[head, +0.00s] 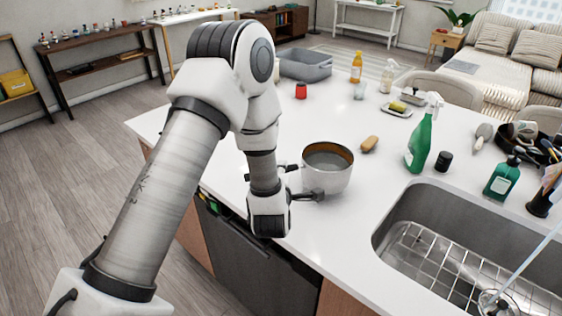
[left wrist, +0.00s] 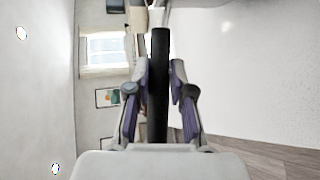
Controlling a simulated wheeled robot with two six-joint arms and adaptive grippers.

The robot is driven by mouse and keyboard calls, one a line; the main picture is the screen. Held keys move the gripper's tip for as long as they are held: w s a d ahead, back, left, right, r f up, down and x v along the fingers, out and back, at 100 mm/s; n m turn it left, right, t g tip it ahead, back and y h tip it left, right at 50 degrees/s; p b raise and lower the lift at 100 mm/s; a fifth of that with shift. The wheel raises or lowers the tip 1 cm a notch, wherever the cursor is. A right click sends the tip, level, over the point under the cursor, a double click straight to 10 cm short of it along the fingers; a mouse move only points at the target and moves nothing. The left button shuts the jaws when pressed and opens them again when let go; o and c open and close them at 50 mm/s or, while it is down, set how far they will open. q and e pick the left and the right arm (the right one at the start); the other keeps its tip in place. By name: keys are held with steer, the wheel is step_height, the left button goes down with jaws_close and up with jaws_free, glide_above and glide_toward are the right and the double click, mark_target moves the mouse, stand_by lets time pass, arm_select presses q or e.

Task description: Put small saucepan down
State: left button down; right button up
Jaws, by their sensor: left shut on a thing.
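The small saucepan (head: 328,168) is a round metal pan with a brownish inner rim and a grey inside. It is upright at the left part of the white island counter (head: 330,225), close to the front edge. I cannot tell whether its base touches the counter or hangs just above it. My left gripper (head: 303,194) is shut on its dark handle, on the near side of the pan. In the left wrist view the black handle (left wrist: 160,85) runs between the two fingers. My right gripper is not in view.
A sponge-like brown item (head: 369,144) lies right of the pan. A green spray bottle (head: 421,140) and a black jar (head: 444,161) stand farther right. The sink (head: 385,235) is at front right. A red item (head: 301,91) and grey bin (head: 305,66) stand behind. Counter around the pan is clear.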

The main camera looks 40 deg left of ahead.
arm_select(q)
steer(key=w+a+f+p, duration=0.2)
steer(key=w+a, duration=0.1)
steer(key=w+a+f+p, duration=0.1)
steer(key=w+a, duration=0.1)
steer(key=shift+w+a+f+p, duration=0.2)
steer(key=shift+p, duration=0.2)
steer(key=shift+f, duration=0.35)
steer(key=shift+f+b, duration=0.15)
steer(key=shift+b, duration=0.15)
steer(key=c, duration=1)
jaws_free()
